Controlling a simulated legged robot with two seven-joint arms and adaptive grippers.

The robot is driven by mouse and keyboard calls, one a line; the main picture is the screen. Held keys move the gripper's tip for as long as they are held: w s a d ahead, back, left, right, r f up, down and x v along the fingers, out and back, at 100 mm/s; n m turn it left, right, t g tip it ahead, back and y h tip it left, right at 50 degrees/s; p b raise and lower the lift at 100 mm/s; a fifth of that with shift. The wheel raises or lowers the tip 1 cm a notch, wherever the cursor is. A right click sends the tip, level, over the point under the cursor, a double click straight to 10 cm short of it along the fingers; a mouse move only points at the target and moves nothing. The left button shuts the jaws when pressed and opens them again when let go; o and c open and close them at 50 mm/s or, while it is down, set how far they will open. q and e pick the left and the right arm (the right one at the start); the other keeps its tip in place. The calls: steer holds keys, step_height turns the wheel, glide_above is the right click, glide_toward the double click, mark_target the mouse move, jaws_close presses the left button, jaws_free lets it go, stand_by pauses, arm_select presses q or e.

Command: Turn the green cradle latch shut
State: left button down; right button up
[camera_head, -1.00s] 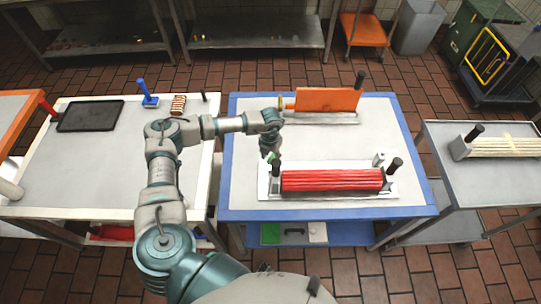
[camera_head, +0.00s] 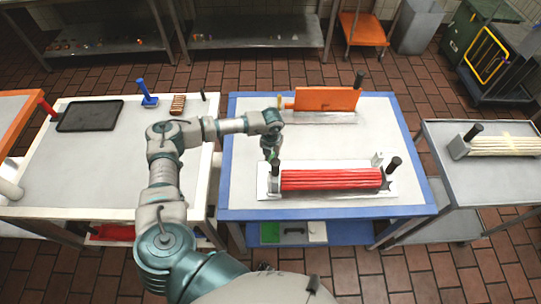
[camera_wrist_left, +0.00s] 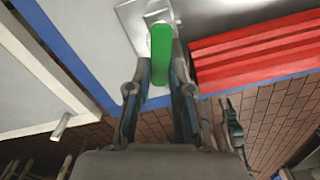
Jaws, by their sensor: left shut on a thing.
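The green latch (camera_wrist_left: 161,50) shows in the left wrist view as a green handle pointing toward me from a metal pivot at the left end of the cradle. My left gripper (camera_wrist_left: 160,72) is shut on it, with one finger on each side. In the head view my left gripper (camera_head: 271,152) is at the left end of the pale cradle (camera_head: 325,196). Only a small bit of the green latch (camera_head: 275,157) shows there. A red ribbed block (camera_head: 332,180) lies in the cradle between two black knobs. My right gripper is not in view.
The cradle stands on a blue-edged table (camera_head: 245,140). An orange plate (camera_head: 327,99) stands on a metal base behind it. A side table with a dark tray (camera_head: 90,116) is at the left. A grey cart (camera_head: 465,185) is at the right. The table's middle is mostly clear.

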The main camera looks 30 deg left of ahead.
arm_select(q)
steer(key=shift+w+d+r+n, duration=0.15)
steer(key=shift+d+n, duration=0.15)
steer(key=shift+n, duration=0.75)
steer(key=shift+w+d+f+n, duration=0.15)
steer(key=shift+d+n, duration=0.15)
steer(key=shift+n, duration=0.75)
steer(key=shift+r, duration=0.1)
steer(key=c, duration=1)
jaws_free()
steer(key=shift+c, duration=0.2)
step_height(320, 180, up, 12)
steer(key=shift+a, duration=0.1)
